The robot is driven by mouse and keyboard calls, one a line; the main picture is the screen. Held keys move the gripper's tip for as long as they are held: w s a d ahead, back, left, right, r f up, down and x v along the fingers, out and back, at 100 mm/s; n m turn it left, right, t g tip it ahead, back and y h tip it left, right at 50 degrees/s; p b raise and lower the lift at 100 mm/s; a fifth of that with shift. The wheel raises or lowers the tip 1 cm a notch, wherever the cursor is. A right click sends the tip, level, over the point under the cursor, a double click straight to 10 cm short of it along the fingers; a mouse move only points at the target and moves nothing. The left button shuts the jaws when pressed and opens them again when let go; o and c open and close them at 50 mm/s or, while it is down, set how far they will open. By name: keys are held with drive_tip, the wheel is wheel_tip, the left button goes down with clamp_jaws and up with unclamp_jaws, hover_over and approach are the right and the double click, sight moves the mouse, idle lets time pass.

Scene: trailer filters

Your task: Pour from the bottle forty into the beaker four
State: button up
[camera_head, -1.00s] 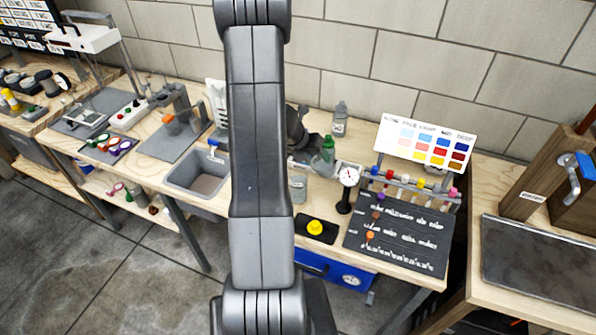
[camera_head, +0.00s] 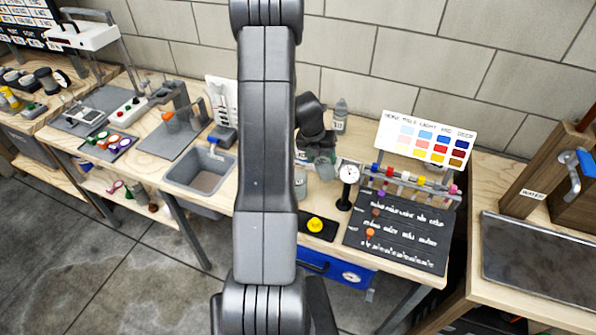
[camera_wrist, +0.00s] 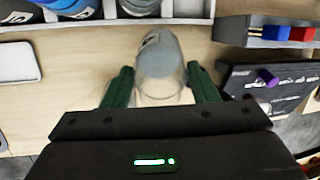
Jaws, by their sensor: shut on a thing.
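My gripper (camera_wrist: 161,88) has its two green fingers on either side of a clear, greyish glass vessel (camera_wrist: 160,62) in the wrist view. The vessel has a dark mark near its top; I cannot read it, so I cannot tell its number. In the head view my gripper is over the bench behind the dial gauge, partly hidden by my arm. A grey labelled bottle (camera_head: 340,115) stands upright near the wall behind it; its label is too small to read. A grey glass container (camera_head: 300,183) shows beside my arm, partly hidden. I cannot identify beaker four.
A dial gauge (camera_head: 347,185) stands right of the gripper, before a rack of colored-capped tubes (camera_head: 410,182). A color chart (camera_head: 425,140), dark board (camera_head: 400,235) and yellow button (camera_head: 315,224) are near. A grey basin (camera_head: 200,180) is left. A compartmented holder (camera_wrist: 120,22) tops the wrist view.

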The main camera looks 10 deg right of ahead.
drive_tip(key=shift+w+d+r+y, duration=0.2)
drive_tip(key=shift+d+r+y, duration=0.15)
drive_tip(key=shift+d+y, duration=0.2)
drive_tip(key=shift+w+d+f+g+y, duration=0.2)
drive_tip(key=shift+d+g+y, duration=0.3)
drive_tip(key=shift+y, duration=0.55)
drive_tip(key=shift+r, duration=2.55)
drive_tip(key=shift+d, duration=0.15)
